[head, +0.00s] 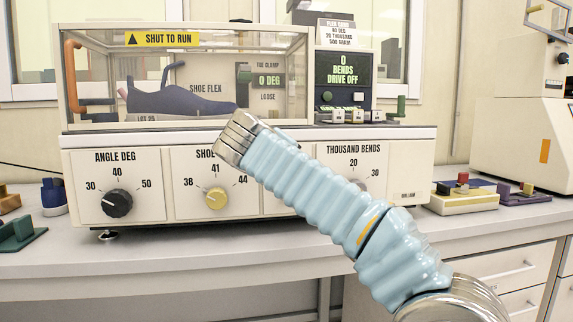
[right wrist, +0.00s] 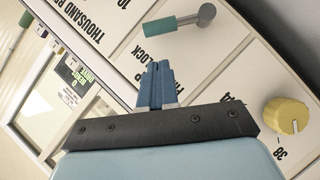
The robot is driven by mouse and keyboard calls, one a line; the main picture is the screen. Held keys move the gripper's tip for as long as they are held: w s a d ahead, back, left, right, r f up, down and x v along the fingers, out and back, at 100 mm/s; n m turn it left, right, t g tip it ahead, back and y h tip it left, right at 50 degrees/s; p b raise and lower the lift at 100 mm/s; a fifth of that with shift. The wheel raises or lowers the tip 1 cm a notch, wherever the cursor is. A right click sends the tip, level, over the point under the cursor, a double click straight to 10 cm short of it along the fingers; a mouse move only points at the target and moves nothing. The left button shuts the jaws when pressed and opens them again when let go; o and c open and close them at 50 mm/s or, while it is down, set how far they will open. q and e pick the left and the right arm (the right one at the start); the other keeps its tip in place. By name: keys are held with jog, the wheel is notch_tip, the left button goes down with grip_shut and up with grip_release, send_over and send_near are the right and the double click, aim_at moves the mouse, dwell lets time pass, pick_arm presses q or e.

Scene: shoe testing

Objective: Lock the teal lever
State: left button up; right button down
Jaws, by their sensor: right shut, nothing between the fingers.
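The teal lever (right wrist: 173,28) shows in the right wrist view on the machine's pale front panel, with a grey metal pivot at one end. The printed word LOCK is partly visible below it. My right gripper (right wrist: 157,68) is shut and empty, its blue fingers pointing toward the panel just below the lever. The fingers appear apart from the lever in the picture; the depth gap is hard to judge. In the head view my right arm covers the lever and the gripper's fingers. My left gripper is not in view.
The yellow knob (head: 216,198) is left of my arm in the head view, and the black knob (head: 117,204) farther left. A clear case (head: 185,55) with a dark blue shoe (head: 180,98) sits above the panel. The drive display (head: 344,70) is at the right.

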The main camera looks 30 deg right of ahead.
jog(key=b+v, duration=0.1)
jog(key=v, duration=0.9)
jog(key=shift+a, duration=0.2)
